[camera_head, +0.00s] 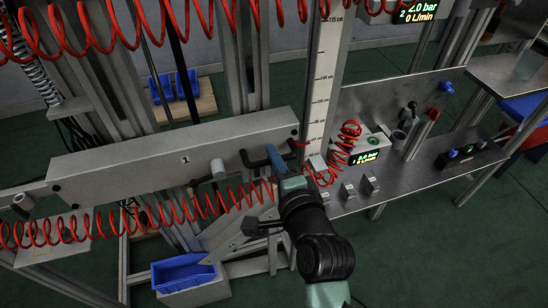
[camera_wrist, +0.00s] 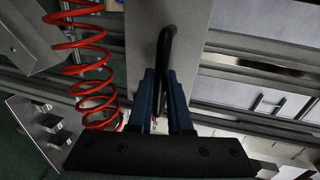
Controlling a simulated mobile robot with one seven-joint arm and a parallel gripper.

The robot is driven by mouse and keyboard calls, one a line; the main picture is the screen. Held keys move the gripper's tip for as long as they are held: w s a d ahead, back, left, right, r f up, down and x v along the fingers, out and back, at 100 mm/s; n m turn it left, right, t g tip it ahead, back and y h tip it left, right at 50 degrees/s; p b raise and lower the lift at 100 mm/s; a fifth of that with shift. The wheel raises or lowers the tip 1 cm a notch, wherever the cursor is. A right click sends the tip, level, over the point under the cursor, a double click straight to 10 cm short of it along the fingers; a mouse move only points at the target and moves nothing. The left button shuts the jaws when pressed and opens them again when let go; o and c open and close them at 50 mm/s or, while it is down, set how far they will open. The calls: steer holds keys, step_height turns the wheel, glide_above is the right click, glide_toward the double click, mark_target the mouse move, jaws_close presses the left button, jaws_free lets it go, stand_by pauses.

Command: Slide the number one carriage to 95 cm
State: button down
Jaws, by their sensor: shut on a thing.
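The number one carriage (camera_head: 120,158) is a long grey beam with a "1" label, lying across the left and middle of the head view. A black bar handle (camera_head: 250,161) sticks out near its right end. The handle also shows in the wrist view (camera_wrist: 166,45). My gripper (camera_head: 273,155) is shut on this handle, with its blue fingers on both sides of it in the wrist view. A tall white scale (camera_head: 321,85) marked in cm stands just right of the carriage end. A small red pointer (camera_head: 302,143) lies by the scale; its exact reading is too small to tell.
A red coiled hose (camera_head: 120,220) hangs across the carriage front, and another coil (camera_head: 347,140) stands right of the scale. A grey bench (camera_head: 420,170) with a valve panel and green display is at right. Blue bins (camera_head: 183,270) sit below. Metal posts stand behind the carriage.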

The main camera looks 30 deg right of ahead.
step_height(320, 180, up, 6)
steer(key=p, duration=0.4)
steer(key=shift+w+r, duration=0.1)
steer(key=shift+r, duration=0.05)
steer(key=c, duration=0.9)
jaws_free()
steer(key=shift+f, duration=0.25)
steer(key=shift+o, duration=0.3)
steer(key=shift+f, duration=0.15)
steer(key=v, duration=1.3)
steer(key=shift+f, duration=0.15)
